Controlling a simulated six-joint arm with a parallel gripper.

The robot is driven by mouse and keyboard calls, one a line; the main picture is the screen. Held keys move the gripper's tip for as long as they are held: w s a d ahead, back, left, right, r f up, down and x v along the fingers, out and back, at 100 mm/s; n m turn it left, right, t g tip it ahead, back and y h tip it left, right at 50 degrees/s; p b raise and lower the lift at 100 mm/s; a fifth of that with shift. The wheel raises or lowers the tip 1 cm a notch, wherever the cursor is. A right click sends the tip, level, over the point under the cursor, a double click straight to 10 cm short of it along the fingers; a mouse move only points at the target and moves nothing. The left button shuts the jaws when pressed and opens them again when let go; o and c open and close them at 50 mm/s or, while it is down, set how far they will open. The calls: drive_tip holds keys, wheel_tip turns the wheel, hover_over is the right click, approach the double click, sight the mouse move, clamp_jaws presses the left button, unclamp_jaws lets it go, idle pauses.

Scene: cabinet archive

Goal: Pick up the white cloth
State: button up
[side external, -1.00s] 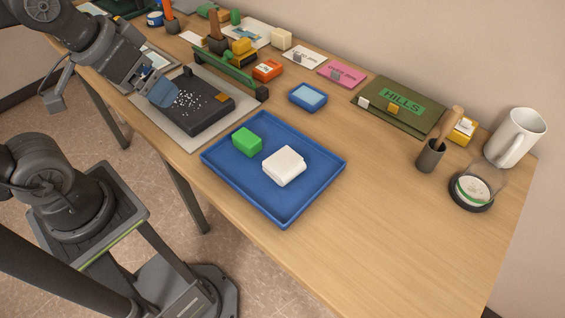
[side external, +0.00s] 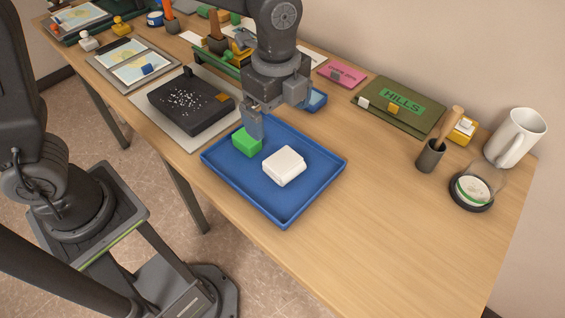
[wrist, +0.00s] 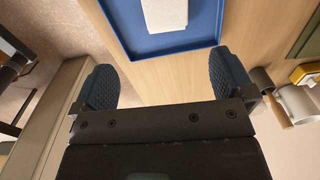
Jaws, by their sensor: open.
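The white cloth (side external: 284,165) is a folded, pillow-like block lying in the blue tray (side external: 283,222). A green block (side external: 246,141) lies in the same tray, to the cloth's left. My gripper (side external: 254,128) is over the tray's back left part, close behind the green block and to the back left of the cloth. In the wrist view, the cloth (wrist: 164,14) shows at the top edge, partly cut off, beyond my spread fingertips (wrist: 164,80). My gripper is open, with nothing between its fingers.
A black box with white specks (side external: 190,103) stands on a grey mat left of the tray. A brush holder (side external: 430,157) and white mug (side external: 515,138) stand right.

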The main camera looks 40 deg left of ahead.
hover_over(283, 160)
drive_tip(key=f, duration=0.8)
drive_tip(key=shift+s+d+f, duration=0.1)
drive_tip(key=shift+s+f, duration=0.25)
drive_tip(key=shift+s, duration=0.05)
drive_tip(key=shift+w+f, duration=0.2)
drive_tip(key=shift+f, duration=1.25)
drive_tip(key=shift+w+f, duration=0.15)
drive_tip(key=shift+f, duration=1.25)
drive_tip(key=shift+c, duration=0.3)
drive_tip(key=c, duration=0.9)
drive_tip(key=shift+o, duration=0.2)
drive_tip(key=shift+r, duration=0.15)
